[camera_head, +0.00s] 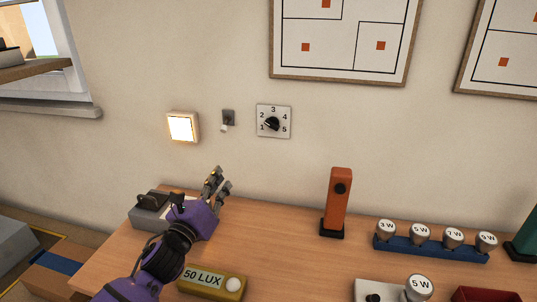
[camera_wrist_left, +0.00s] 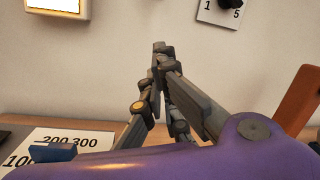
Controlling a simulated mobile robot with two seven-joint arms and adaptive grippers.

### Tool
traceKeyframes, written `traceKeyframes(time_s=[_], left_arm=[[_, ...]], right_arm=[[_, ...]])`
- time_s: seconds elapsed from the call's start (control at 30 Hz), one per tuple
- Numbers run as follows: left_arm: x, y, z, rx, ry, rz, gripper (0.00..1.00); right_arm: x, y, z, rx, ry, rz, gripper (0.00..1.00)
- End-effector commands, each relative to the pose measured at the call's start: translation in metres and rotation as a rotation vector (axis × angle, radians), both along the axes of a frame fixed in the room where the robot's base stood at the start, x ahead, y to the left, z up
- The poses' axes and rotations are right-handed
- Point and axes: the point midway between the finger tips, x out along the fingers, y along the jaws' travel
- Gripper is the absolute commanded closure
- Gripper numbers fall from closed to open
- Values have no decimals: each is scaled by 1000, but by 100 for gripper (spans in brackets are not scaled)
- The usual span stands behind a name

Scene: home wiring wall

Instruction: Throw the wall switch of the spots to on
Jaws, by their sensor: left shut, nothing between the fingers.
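A small dark grey wall switch (camera_head: 228,118) sits on the wall between a lit square panel and a numbered dial. Its pale lever tip points down. My left gripper (camera_head: 217,178) is shut and empty, below the switch and apart from it, above the back edge of the table. In the left wrist view my closed fingers (camera_wrist_left: 160,48) point up toward the wall. The switch does not show there.
A lit square panel (camera_head: 182,127) and a rotary dial (camera_head: 273,121) flank the switch. On the table (camera_head: 285,240) stand a grey box (camera_head: 148,217), a yellow "50 LUX" box (camera_head: 212,283), an orange post (camera_head: 339,200) and a blue rack (camera_head: 436,246) of bulbs.

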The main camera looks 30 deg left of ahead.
Motion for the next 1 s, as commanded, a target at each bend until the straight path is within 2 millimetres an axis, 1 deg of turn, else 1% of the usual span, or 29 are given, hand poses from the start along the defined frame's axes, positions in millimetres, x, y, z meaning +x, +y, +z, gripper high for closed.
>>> traceKeyframes(time_s=[0.07, 0.17, 0.27, 0.47, 0.63, 0.7, 0.8, 1.0], left_arm=[[4, 1, 5, 38, -10, 5, 100], [13, 2, 9, 46, -14, 7, 100], [27, 4, 14, 45, -16, 7, 100], [70, 8, 21, 41, -15, 6, 100], [104, 12, 27, 40, -14, 6, 100], [95, 16, 38, 43, -14, 7, 100], [88, 19, 49, 43, -14, 6, 100], [81, 23, 57, 42, -12, 7, 100]], right_arm=[[-1, -1, -2, -2, 1, 1, 60], [-5, -2, 0, -5, 8, 0, 60], [-10, -4, 1, -8, 16, 1, 60], [-17, -6, 0, -11, 30, -2, 60], [-17, -6, 1, -10, 30, -2, 60], [-14, -6, 7, -10, 23, -2, 60], [-8, -6, 13, -11, 8, -2, 60], [-2, -6, 18, -9, -2, -1, 60]])
